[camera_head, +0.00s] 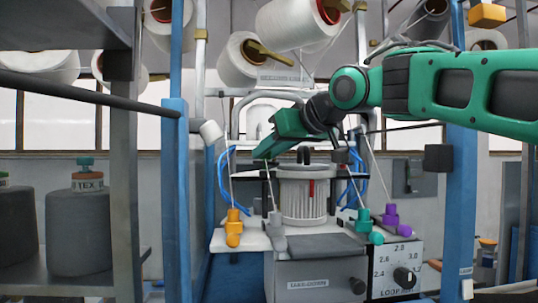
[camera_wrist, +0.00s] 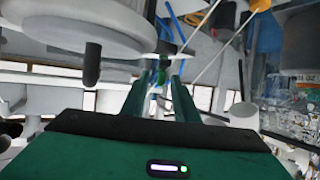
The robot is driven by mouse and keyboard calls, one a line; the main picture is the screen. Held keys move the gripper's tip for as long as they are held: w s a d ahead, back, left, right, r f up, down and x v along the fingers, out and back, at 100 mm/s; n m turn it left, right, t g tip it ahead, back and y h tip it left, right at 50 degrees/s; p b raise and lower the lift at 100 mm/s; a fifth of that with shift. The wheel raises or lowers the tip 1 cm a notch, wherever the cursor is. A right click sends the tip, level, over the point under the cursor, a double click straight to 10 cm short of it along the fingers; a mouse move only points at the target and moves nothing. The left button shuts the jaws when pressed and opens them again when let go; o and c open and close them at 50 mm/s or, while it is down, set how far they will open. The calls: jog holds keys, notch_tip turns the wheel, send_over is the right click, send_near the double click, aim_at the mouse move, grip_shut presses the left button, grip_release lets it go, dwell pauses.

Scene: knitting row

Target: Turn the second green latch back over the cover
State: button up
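The white ribbed cylinder (camera_head: 303,200) stands in the middle of the machine, under a pale round cover (camera_head: 325,170) with a black knob (camera_head: 304,154). In the wrist view, the cover (camera_wrist: 75,22) is the large white disc at upper left, with its dark knob (camera_wrist: 92,65). My gripper (camera_head: 262,153) is at the left edge of the cover. Its two fingers (camera_wrist: 160,78) stand apart in the wrist view. A small green piece (camera_wrist: 158,86), seemingly a latch, shows in the gap between the fingertips. I cannot tell whether they touch it. The other latch is not clearly visible.
Orange (camera_head: 234,227), grey, teal (camera_head: 365,224) and purple (camera_head: 391,216) fittings with thin rods stand around the cylinder. A dial panel (camera_head: 397,268) is at front right. Blue posts (camera_head: 176,200) flank the machine. Yarn cones (camera_head: 285,25) hang above.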

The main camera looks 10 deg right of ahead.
jog(key=shift+c, duration=0.6)
grip_shut()
jog(key=shift+d+y, duration=0.1)
jog(key=shift+y, duration=0.2)
jog(key=shift+w+d+r+n+g+y, duration=0.1)
jog(key=shift+w+n+g+y, duration=0.05)
jog(key=shift+n+g+y, duration=0.5)
jog(key=shift+w+d+r+n+g+y, duration=0.15)
jog(key=shift+n+g+y, duration=0.2)
jog(key=shift+n+y, duration=0.35)
jog(key=shift+f+n+g+y, duration=0.1)
jog(key=shift+n+g+y, duration=0.45)
jog(key=shift+n, duration=0.3)
